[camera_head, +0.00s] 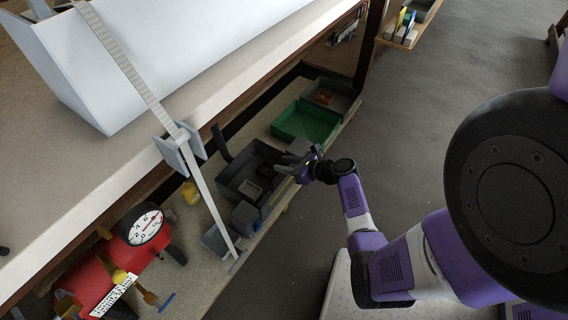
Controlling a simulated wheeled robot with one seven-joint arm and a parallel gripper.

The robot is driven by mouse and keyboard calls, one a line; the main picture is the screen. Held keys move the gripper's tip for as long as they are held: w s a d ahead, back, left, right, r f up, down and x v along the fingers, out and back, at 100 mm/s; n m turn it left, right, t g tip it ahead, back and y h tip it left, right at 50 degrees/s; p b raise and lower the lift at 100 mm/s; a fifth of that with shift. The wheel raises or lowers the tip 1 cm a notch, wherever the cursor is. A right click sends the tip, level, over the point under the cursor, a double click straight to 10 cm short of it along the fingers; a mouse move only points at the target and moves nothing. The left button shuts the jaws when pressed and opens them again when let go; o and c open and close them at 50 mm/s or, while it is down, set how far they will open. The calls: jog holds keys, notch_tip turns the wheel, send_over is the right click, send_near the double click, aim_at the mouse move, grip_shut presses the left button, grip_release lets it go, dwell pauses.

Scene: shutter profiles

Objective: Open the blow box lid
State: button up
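No box in view is marked as the blow box. An open-looking dark grey box (272,152) sits on the lower shelf, with smaller grey pieces inside it. A narrow dark upright piece (221,143) stands at its left; I cannot tell whether it is a lid or part of one. My gripper (289,165) is at the right side of this box, close to its rim. Whether it touches the rim, and whether its fingers are open or shut, is too small to tell.
A green bin (306,122) and another grey bin (331,95) stand behind the box on the shelf. A red tank with a gauge (142,223) is at lower left. A long grey strip (207,190) hangs past the worktop edge (110,195).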

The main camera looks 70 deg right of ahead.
jog(key=shift+s+a+r+p, duration=0.1)
jog(key=shift+s+r+p, duration=0.05)
jog(key=shift+r+p, duration=0.85)
dwell(0.3)
